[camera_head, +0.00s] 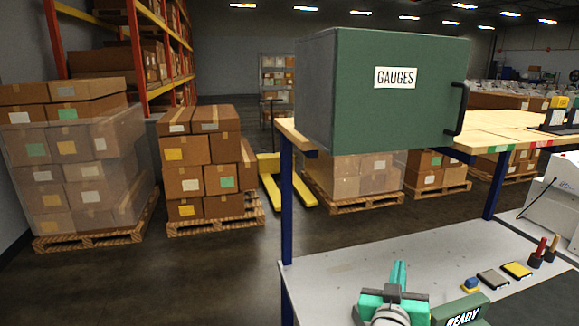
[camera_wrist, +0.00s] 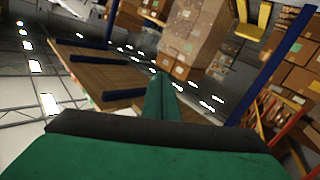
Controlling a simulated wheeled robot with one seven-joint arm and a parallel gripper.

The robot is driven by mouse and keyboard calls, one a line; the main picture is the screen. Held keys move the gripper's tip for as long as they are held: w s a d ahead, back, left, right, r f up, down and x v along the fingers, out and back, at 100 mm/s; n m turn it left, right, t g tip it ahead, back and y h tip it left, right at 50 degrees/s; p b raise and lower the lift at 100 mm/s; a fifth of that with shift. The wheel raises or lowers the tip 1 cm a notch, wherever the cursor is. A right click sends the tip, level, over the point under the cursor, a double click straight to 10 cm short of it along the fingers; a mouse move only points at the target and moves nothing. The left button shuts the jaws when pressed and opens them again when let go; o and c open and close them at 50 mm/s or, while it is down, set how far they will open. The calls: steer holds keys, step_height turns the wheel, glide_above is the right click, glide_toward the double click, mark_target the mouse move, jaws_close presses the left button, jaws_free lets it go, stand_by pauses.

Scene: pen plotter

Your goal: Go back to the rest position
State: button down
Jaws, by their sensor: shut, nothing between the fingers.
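My gripper (camera_head: 399,266) shows at the bottom of the head view, over the grey bench top. Its teal fingers are together and hold nothing. In the wrist view its green fingers (camera_wrist: 162,84) also lie side by side with no gap I can make out. No object touches the fingertips in either view. A dark green block labelled READY (camera_head: 463,315) sits just right of my gripper in the head view, cut off by the bottom edge.
A green cabinet labelled GAUGES (camera_head: 400,110) stands shut on the wooden upper shelf (camera_head: 500,133). On the grey bench (camera_head: 330,285) are a blue-yellow block (camera_head: 471,286), a black pad (camera_head: 493,280), a yellow pad (camera_head: 517,270) and pens (camera_head: 541,247) in holders. Loaded pallets (camera_head: 205,165) stand left.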

steer(key=s+a+f+n+y, duration=0.1)
steer(key=s+a+f, duration=0.4)
steer(key=f, duration=0.3)
steer(key=s+a+f+n+y, duration=0.15)
steer(key=s+a+f, duration=0.3)
steer(key=f, duration=0.45)
steer(key=s+a+f+n+y, duration=0.1)
steer(key=s+a+f+y, duration=0.1)
steer(key=s+a+f, duration=0.35)
steer(key=s+a+f+y, duration=0.1)
steer(key=s+a+f, duration=0.1)
steer(key=s, duration=0.7)
steer(key=s+a+f+y, duration=0.1)
steer(key=s+a, duration=0.4)
steer(key=s, duration=0.5)
steer(key=s+a+f+y, duration=0.1)
steer(key=s+a+f, duration=0.2)
steer(key=s, duration=0.6)
steer(key=shift+s+a+f+m, duration=0.25)
steer(key=shift+s+m, duration=0.1)
steer(key=shift+m, duration=0.1)
